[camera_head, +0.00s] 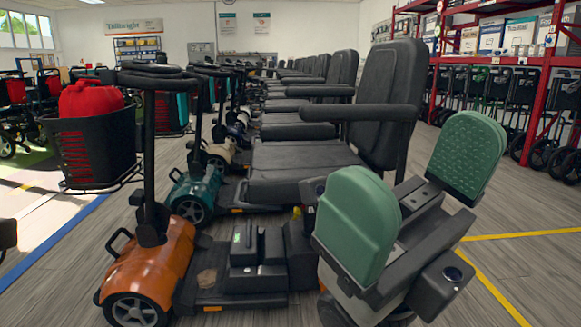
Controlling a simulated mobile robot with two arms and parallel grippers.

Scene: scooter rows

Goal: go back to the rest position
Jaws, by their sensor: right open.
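My right gripper (413,186) is at the lower right of the head view. Its two green ribbed pads stand wide apart with nothing between them. It is in front of the nearest scooter and hides part of its rear and the floor behind. That scooter has an orange front (160,262), a black tiller, a flat deck and a black seat (300,168) with armrests and a backrest (390,100). I cannot tell whether the gripper touches it. My left gripper is not in view.
A black basket (95,148) with a red bundle (90,98) hangs at the nearest scooter's front. A teal scooter (196,190) and several more stand in a row behind. Red shelving (545,85) with folded wheelchairs stands at right. Floor with yellow lines (525,236) is open at lower right.

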